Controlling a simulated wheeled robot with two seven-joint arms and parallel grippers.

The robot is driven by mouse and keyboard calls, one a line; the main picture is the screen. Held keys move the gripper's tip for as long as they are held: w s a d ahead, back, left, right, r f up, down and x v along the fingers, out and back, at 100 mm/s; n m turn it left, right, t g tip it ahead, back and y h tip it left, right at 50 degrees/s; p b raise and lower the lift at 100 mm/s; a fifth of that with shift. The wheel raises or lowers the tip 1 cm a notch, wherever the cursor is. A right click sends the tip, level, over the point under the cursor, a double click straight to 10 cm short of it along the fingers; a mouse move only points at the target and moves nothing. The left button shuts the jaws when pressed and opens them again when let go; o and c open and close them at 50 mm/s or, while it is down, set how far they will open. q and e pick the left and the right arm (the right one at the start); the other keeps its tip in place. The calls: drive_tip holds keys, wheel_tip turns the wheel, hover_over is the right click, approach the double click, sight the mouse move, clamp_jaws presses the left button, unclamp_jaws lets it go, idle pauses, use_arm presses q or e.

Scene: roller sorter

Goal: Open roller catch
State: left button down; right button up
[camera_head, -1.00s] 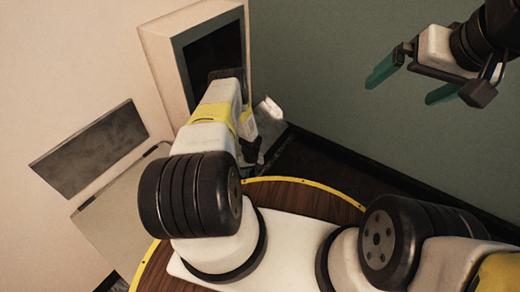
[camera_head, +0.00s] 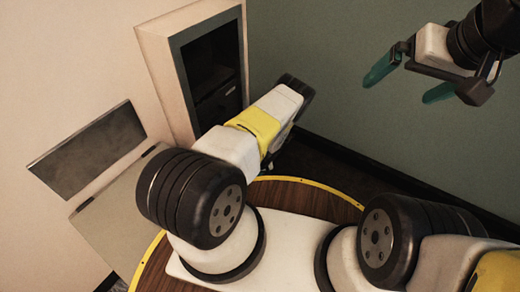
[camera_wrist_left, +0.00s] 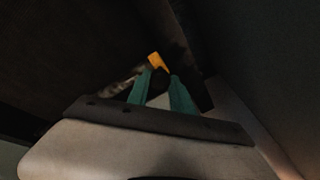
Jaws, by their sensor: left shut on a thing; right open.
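In the left wrist view, the teal fingers of my left gripper (camera_wrist_left: 160,80) are shut on a small orange piece (camera_wrist_left: 158,62) at their tips. It may be the roller catch, but the view is too dark to tell its shape. In the head view my left arm reaches away to the right of the cabinet, and its fingers are hidden beyond the wrist. My right gripper (camera_head: 403,86) is open and empty at the upper right, its two teal fingers apart in front of the green wall.
A pale cabinet (camera_head: 160,75) with a dark recessed front stands at the upper left, beside my left arm. A grey panel (camera_head: 88,150) is on the left wall, above a pale board (camera_head: 112,215). The space around my right gripper is clear.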

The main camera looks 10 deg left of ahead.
use_arm(q)
drive_tip(key=shift+s+d+t+y, duration=0.25)
drive_tip(key=shift+d+y, duration=0.35)
drive_tip(key=shift+y, duration=0.2)
drive_tip(key=shift+s+d+t+y, duration=0.25)
drive_tip(key=shift+d+y, duration=0.3)
drive_tip(key=shift+y, duration=0.25)
drive_tip(key=shift+f, duration=0.1)
drive_tip(key=c, duration=1.1)
unclamp_jaws()
drive_tip(key=shift+d, duration=0.15)
drive_tip(key=v, duration=0.7)
drive_tip(key=shift+s+d+r, duration=0.1)
drive_tip(key=shift+d+r, duration=0.1)
drive_tip(key=shift+r, duration=0.1)
